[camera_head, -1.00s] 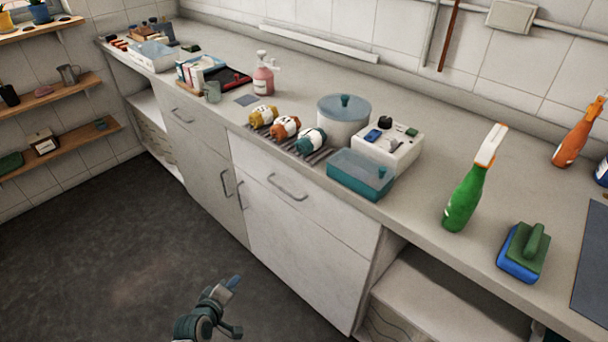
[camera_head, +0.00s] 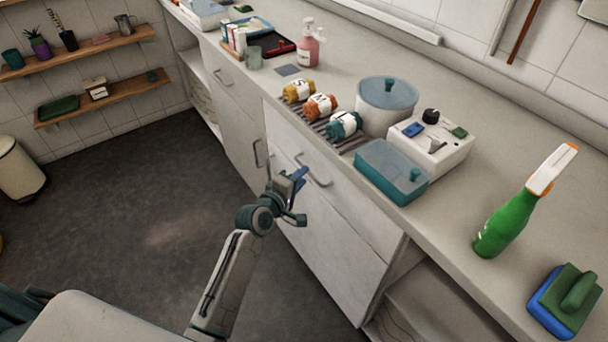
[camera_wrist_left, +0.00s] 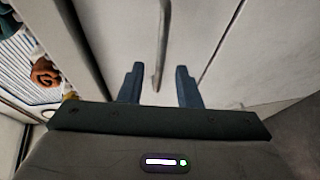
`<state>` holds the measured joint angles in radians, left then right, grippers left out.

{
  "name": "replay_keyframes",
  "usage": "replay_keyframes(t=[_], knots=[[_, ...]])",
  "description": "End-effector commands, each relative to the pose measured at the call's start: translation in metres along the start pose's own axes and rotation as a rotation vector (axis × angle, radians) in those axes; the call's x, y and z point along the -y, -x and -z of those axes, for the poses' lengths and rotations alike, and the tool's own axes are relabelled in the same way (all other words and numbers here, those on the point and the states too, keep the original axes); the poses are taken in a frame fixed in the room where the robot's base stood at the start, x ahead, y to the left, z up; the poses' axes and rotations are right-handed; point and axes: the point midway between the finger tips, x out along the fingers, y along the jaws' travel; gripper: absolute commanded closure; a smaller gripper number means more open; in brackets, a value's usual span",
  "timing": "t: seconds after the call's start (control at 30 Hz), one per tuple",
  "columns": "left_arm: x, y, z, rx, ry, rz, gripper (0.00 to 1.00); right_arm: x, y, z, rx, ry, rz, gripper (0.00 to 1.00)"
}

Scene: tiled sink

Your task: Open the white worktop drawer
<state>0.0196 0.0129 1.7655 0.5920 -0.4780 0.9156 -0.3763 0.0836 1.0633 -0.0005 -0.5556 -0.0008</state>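The white worktop drawer (camera_head: 334,193) is the upper front of the white cabinet and looks shut. Its curved metal handle (camera_head: 314,171) is partly beside my gripper in the head view. My left gripper (camera_head: 297,184) is in front of the drawer, near the handle's left end. In the left wrist view the two blue fingers (camera_wrist_left: 160,85) are apart, and the handle (camera_wrist_left: 164,45) runs into the gap between them. The fingers are not closed on it; whether they touch it I cannot tell. My right gripper is not in view.
A teal box (camera_head: 392,172), a pot (camera_head: 386,105) and rolled towels (camera_head: 322,108) stand on the worktop (camera_head: 455,190) above the drawer. A door handle (camera_head: 257,153) is close on the left. The dark floor (camera_head: 130,190) in front is clear.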

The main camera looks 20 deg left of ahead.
Motion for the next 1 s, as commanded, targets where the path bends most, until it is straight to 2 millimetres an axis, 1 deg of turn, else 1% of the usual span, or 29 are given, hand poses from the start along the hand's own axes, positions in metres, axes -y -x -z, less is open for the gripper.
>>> replay_keyframes(t=[0.03,0.1,0.2,0.47,0.5,0.57,0.63,0.67,1.0], knots=[[0.0,-0.006,0.0,0.0,0.0,0.0,0.69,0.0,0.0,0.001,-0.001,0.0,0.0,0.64],[0.0,-0.013,0.0,0.0,-0.001,0.001,0.69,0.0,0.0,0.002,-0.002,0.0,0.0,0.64],[0.001,-0.018,0.0,0.0,-0.001,0.001,0.69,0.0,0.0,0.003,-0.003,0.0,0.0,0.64],[0.001,-0.019,0.0,-0.001,-0.001,0.001,0.69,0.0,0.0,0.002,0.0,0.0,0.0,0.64],[0.001,-0.019,0.0,-0.001,-0.001,0.001,0.71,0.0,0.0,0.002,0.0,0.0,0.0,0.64],[0.001,-0.019,0.0,-0.001,-0.001,0.001,0.83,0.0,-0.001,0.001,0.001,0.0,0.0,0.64],[0.001,-0.019,0.0,-0.001,-0.001,0.001,0.97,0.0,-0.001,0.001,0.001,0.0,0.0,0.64],[0.001,-0.019,0.0,-0.001,-0.002,0.001,1.0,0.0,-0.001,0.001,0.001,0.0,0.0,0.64],[0.001,-0.017,0.001,-0.001,-0.002,0.002,1.0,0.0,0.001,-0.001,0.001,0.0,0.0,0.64]])
